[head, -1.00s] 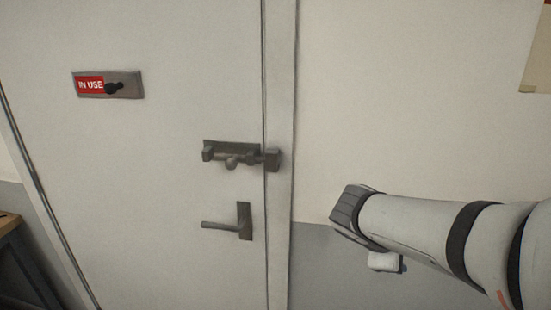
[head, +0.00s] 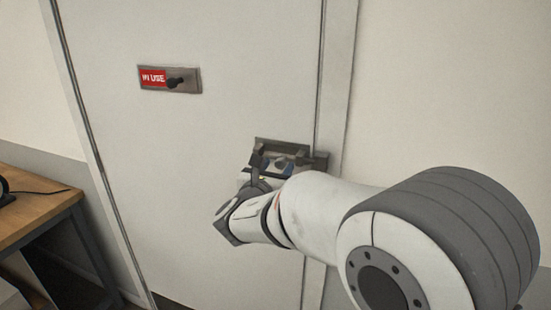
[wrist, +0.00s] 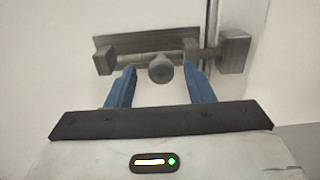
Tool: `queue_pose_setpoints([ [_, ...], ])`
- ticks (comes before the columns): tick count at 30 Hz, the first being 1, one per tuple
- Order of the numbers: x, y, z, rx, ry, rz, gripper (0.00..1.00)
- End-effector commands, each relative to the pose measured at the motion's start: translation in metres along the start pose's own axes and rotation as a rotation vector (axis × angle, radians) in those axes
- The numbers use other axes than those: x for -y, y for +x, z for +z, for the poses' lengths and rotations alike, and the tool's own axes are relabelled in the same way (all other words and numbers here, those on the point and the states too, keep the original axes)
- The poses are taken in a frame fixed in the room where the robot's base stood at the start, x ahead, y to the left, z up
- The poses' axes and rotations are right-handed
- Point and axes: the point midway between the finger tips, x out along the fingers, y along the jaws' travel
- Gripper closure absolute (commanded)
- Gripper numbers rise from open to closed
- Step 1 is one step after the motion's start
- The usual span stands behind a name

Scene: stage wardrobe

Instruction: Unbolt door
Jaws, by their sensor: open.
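The white door (head: 190,180) is closed in its frame. A dark metal slide bolt (head: 283,150) is mounted near the door's right edge. In the wrist view the bolt (wrist: 145,42) shows its back plate, a round knob (wrist: 161,69) facing me, and its right end reaching into the keeper block (wrist: 234,50) on the frame. My gripper (wrist: 160,75) is open, with one blue finger on each side of the knob. Whether the fingers touch the knob cannot be told. In the head view my arm partly covers the gripper and the bolt's lower part.
A red IN USE sign (head: 153,77) with a dark knob is on the door at upper left. A wooden-topped table (head: 35,212) with a dark object and cable stands at left. The door's lever handle is hidden behind my arm.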

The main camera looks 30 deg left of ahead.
Motion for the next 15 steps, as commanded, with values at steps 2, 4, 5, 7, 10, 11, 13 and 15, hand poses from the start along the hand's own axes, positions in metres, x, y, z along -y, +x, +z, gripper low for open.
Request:
queue_pose_setpoints([
  [2,0.001,0.012,0.002,-0.002,0.000,-0.002,0.52],
  [4,0.001,0.019,0.001,-0.001,0.000,-0.002,0.52],
  [5,0.001,0.022,0.001,-0.001,-0.001,-0.002,0.52],
  [7,0.001,0.026,0.000,-0.001,0.000,-0.002,0.52],
  [10,0.001,0.028,0.000,-0.001,0.001,-0.002,0.52],
  [11,0.001,0.028,0.000,-0.001,0.001,-0.002,0.52],
  [13,0.001,0.028,0.000,-0.001,0.001,-0.002,0.52],
  [15,0.001,0.028,0.000,-0.001,0.001,-0.002,0.52],
])
